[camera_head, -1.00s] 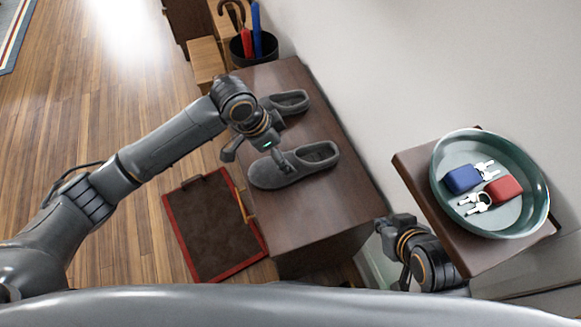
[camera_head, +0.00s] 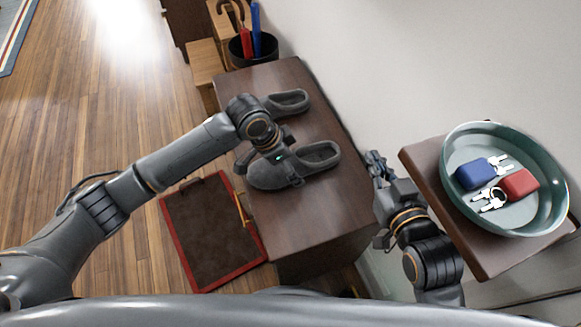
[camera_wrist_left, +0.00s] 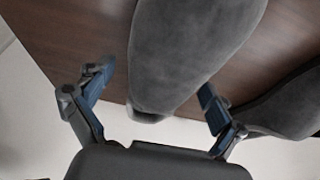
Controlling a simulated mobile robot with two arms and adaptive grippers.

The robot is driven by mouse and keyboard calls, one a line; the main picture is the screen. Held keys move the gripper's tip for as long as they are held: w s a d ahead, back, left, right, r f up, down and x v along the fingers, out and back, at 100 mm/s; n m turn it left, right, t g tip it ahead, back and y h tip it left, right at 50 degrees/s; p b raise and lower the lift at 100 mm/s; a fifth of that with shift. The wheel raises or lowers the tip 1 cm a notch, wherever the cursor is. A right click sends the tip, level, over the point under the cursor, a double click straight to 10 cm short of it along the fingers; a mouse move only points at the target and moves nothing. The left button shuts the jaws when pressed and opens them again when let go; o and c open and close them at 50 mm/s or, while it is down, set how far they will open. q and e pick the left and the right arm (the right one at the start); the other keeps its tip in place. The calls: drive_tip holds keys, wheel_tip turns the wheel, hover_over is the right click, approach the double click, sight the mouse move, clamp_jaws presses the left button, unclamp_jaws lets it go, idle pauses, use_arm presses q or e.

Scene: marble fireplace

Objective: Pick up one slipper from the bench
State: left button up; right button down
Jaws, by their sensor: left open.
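Two grey slippers are on the dark wooden bench (camera_head: 330,215). The nearer slipper (camera_head: 318,158) has its toe toward the left. The farther slipper (camera_head: 290,101) is partly hidden by my left arm. My left gripper (camera_head: 270,168) is open over the front part of the nearer slipper. In the left wrist view, the open fingers of the left gripper (camera_wrist_left: 157,82) stand on either side of a slipper (camera_wrist_left: 185,45), with gaps visible. The other slipper (camera_wrist_left: 290,108) is at the right, close to the right-hand finger. My right gripper (camera_head: 379,200) looks open and empty beside the bench.
A wooden shelf (camera_head: 425,160) at the right bears a teal bowl (camera_head: 553,215) with blue and red key fobs. A black umbrella holder (camera_head: 255,52) stands beyond the bench.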

use_arm(q)
drive_tip(key=c, duration=1.3)
